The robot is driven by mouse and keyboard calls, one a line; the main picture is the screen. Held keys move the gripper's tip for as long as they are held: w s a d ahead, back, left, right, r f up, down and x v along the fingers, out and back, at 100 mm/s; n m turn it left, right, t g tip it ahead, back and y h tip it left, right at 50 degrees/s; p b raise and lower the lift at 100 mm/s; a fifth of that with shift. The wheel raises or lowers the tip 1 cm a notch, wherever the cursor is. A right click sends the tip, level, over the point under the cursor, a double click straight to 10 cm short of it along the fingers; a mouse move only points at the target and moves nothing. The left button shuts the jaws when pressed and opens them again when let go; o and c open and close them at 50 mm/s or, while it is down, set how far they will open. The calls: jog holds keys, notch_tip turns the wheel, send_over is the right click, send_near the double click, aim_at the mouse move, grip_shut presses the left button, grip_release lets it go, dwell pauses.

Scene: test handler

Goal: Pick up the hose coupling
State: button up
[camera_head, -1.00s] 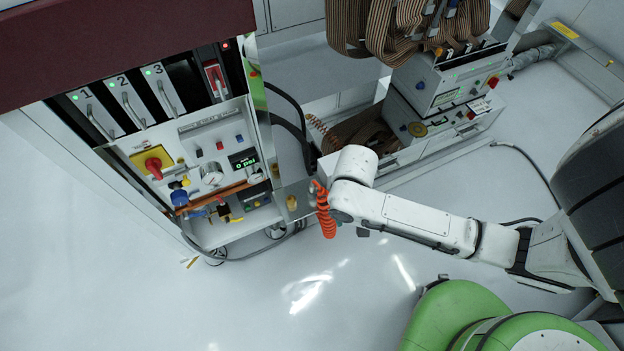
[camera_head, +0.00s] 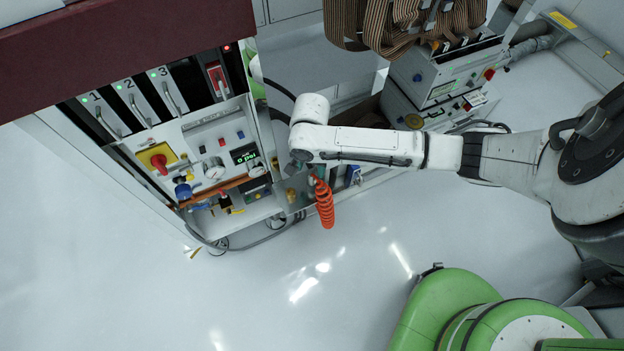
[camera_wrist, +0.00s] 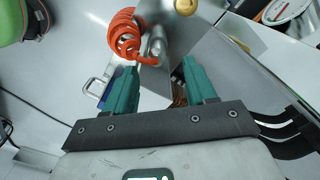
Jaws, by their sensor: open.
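An orange coiled hose (camera_wrist: 124,40) shows at the top of the wrist view, and it hangs beside the test handler's metal side plate in the head view (camera_head: 324,205). A grey metal fitting (camera_wrist: 156,44), which looks like the hose coupling, sits at the hose's end against the plate. My gripper (camera_wrist: 160,70) is open, with its two teal fingers pointing toward the fitting. The fitting lies just beyond the fingertips, roughly between them in the picture. Nothing is held. In the head view my arm mostly hides the gripper.
The control panel (camera_head: 215,150) with knobs, a gauge and an orange-brown bar stands left of my arm. A brass knob (camera_wrist: 186,6) sits on the plate near the fitting. Grey instrument boxes (camera_head: 440,85) stand behind. The floor (camera_head: 270,290) in front is clear.

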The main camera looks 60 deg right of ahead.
aim_at(312, 175)
jog(key=shift+s+f+b, duration=0.15)
jog(key=shift+f+b, duration=0.35)
jog(key=shift+f, duration=1.05)
jog(key=shift+s+f+b, duration=0.1)
jog(key=shift+f+b, duration=0.35)
jog(key=shift+f, duration=1.05)
grip_shut()
